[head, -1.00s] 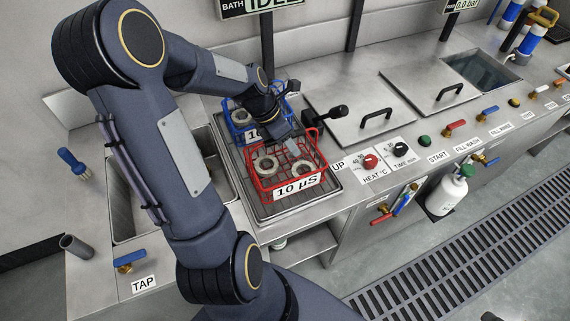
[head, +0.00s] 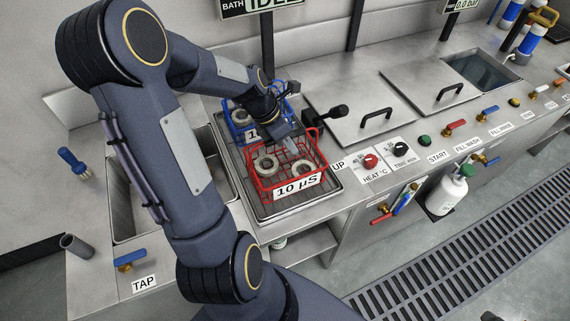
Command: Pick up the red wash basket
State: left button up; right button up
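The red wash basket (head: 290,186) is a wire basket with a "10 µS" label on its front. It stands upright on a dark ribbed tray (head: 258,210) and holds pale metal rings.
A blue wire basket (head: 234,128) with a ring stands just behind the red one, partly hidden by my arm. A sink (head: 132,220) lies left. Closed steel lids (head: 345,115), a black-knobbed lever (head: 337,111) and a control panel (head: 385,158) are to the right.

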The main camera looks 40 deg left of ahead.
pick_arm(q)
grip_shut()
jog(key=shift+r, duration=0.25)
